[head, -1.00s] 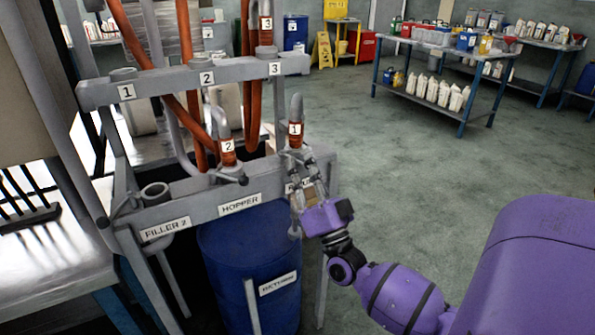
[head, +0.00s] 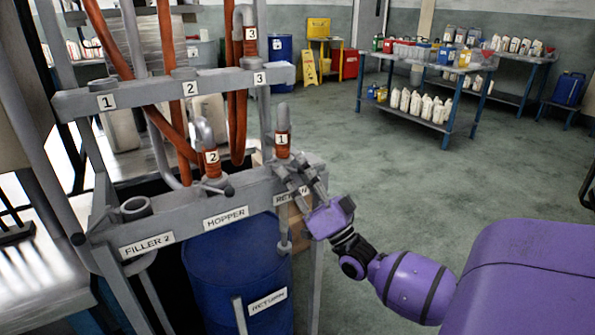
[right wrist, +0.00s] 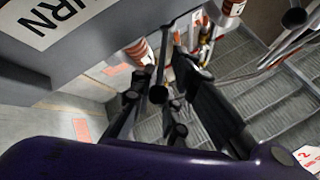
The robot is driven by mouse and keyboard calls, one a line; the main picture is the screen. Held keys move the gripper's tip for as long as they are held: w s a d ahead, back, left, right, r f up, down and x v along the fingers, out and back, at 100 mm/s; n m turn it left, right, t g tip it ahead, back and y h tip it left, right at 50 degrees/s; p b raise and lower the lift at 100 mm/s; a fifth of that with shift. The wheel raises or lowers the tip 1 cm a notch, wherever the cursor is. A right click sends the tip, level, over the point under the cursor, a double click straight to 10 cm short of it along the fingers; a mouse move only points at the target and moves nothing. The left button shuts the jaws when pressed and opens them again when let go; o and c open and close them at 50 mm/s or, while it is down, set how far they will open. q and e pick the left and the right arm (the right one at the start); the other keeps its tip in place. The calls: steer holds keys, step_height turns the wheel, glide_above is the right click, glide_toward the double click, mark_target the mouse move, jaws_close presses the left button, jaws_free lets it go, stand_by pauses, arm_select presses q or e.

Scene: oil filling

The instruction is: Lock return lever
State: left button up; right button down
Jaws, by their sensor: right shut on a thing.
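The return station is at the right end of the grey frame, with a partly covered RETURN label (head: 284,198) and hose nozzle 1 (head: 282,143) upright above it. My right gripper (head: 301,176) is beside this nozzle, its fingers around the return lever. In the right wrist view, the lever (right wrist: 159,92) is a thin dark rod with a round knob, between the two fingers of my right gripper (right wrist: 162,90). The fingers and perspective partly hide the lever's pivot. The RETURN label also shows in the right wrist view (right wrist: 48,18). My left gripper is not in view.
The frame also has a HOPPER position with nozzle 2 (head: 212,160) and an open FILLER 2 pipe (head: 136,207). A blue drum (head: 235,265) stands below. Tables with bottles (head: 430,100) are at the back right. The floor between is clear.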

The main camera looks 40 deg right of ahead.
steer(key=c, duration=1.9)
jaws_free()
steer(key=shift+d+f, duration=0.15)
steer(key=shift+f, duration=0.1)
steer(key=shift+o, duration=0.2)
steer(key=shift+r, duration=0.1)
steer(key=v, duration=1.2)
